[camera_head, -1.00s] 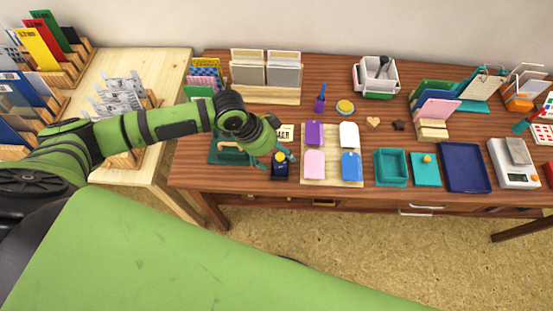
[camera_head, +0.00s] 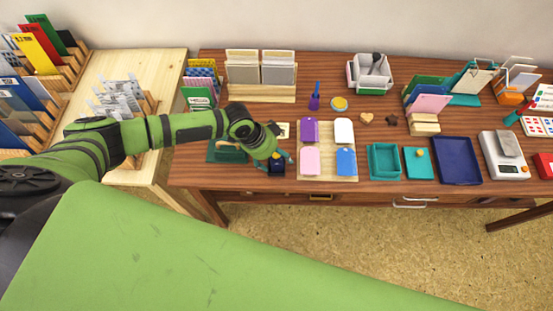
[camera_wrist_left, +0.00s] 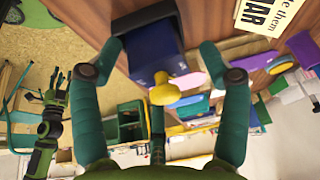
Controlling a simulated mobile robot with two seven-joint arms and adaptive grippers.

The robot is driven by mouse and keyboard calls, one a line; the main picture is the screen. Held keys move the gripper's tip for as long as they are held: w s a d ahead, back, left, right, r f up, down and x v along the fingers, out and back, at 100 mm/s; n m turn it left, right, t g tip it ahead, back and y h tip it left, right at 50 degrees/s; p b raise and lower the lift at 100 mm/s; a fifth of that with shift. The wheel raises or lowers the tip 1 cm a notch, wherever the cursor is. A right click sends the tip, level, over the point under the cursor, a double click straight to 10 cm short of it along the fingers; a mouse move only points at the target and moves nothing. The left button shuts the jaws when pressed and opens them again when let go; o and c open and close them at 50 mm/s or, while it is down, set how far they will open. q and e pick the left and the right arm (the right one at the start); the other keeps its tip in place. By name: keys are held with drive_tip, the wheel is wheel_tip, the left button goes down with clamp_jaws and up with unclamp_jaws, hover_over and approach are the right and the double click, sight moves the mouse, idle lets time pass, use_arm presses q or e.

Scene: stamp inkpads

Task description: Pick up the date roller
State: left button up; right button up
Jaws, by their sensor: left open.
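What I take to be the date roller is a small dark blue block with a black part and a yellow knob. It stands near the front edge of the desk in the head view (camera_head: 277,169). In the left wrist view, the date roller (camera_wrist_left: 155,55) lies between the fingers. My left gripper (camera_head: 276,159) is open around it from above, with a finger on each side. The fingers appear apart from its sides in the left wrist view. My right gripper (camera_wrist_left: 57,98) appears small at the left of that view; its jaws are unclear.
A wooden board with purple, white, pink and blue pads (camera_head: 309,131) lies just right of the gripper. A green tray (camera_head: 225,152) is close on the left. Further right are a teal tray (camera_head: 384,161), a navy tray (camera_head: 457,160) and a scale (camera_head: 504,155).

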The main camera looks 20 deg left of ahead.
use_arm(q)
drive_tip(key=c, duration=1.5)
drive_tip(key=shift+r, duration=0.1)
drive_tip(key=shift+r, duration=0.15)
